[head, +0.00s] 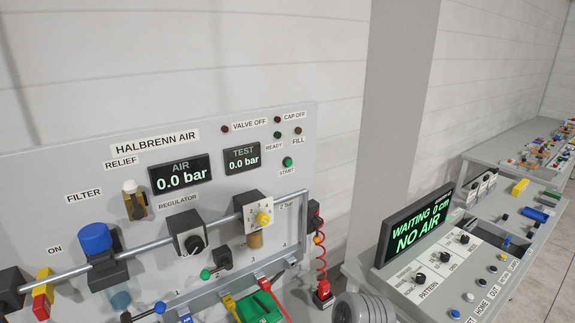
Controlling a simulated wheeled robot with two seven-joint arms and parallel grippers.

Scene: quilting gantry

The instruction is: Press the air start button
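The air panel (60,165) labelled HALBRENN AIR fills the left of the head view. A round green button (287,162) sits at its upper right, just above a small START label (287,171). The button is unobstructed; I cannot tell whether it is pressed. The AIR display (180,174) and the TEST display (243,158) both read 0.0 bar. Neither of my grippers is in view.
A red coiled hose (321,262) hangs at right. A console display (418,226) reads WAITING 0 cm, NO AIR.

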